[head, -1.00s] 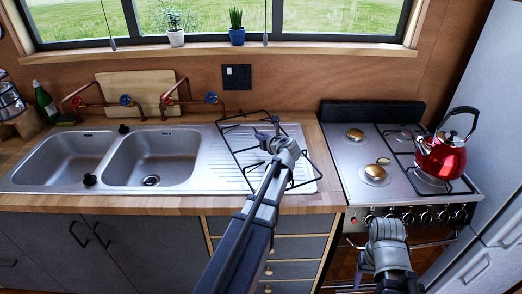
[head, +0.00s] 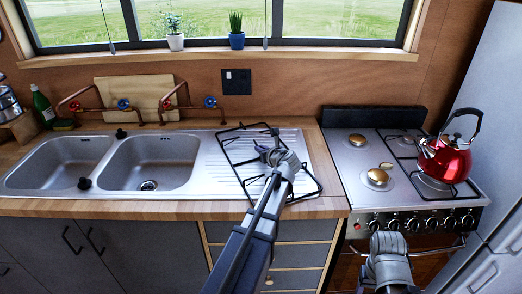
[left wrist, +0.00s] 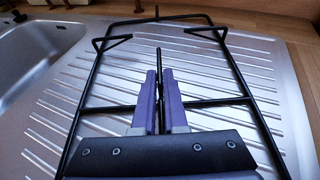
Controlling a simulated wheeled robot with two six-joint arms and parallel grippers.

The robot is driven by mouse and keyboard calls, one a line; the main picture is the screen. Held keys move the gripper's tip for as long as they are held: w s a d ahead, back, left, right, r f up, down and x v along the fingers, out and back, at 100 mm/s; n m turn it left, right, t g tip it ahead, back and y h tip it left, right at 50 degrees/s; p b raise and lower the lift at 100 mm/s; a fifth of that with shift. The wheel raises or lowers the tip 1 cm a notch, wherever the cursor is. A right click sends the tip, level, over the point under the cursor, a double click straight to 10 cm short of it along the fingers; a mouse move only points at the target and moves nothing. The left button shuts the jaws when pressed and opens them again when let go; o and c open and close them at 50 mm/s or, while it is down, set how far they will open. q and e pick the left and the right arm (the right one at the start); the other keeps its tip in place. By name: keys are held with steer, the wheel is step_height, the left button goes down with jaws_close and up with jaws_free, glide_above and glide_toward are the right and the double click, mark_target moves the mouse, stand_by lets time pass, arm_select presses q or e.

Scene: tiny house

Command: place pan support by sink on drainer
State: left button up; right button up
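The pan support (head: 228,165) is a black wire rack with prongs. It lies over the ribbed steel drainer (head: 219,185) to the right of the sink bowls, slightly skewed, its front right corner near the drainer's edge. It also shows in the left wrist view (left wrist: 82,115), with drainer ribs beneath it. My left gripper (left wrist: 157,82) has its purple fingers close together around a thin black bar of the rack. In the head view, my left gripper (head: 273,148) is over the rack's middle. Whether the whole rack touches the drainer is unclear. My right gripper (head: 388,248) is before the stove; its fingertips are hidden.
The stove (head: 355,155) to the right carries a red kettle (head: 445,160) on another black support. Two sink bowls (head: 150,165) lie to the left, with red and blue taps behind. A wooden counter edge (head: 120,208) runs along the front.

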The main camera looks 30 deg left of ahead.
arm_select(q)
steer(key=o, duration=0.4)
steer(key=shift+r, duration=0.1)
steer(key=shift+s+d+r+p, duration=0.15)
steer(key=shift+r+p, duration=0.05)
steer(key=shift+p, duration=0.1)
steer(key=p+v, duration=0.4)
steer(key=v, duration=0.6)
steer(key=shift+s+d, duration=0.15)
steer(key=shift+s+d+r, duration=0.15)
steer(key=shift+s+d, duration=0.15)
steer(key=shift+d, duration=0.2)
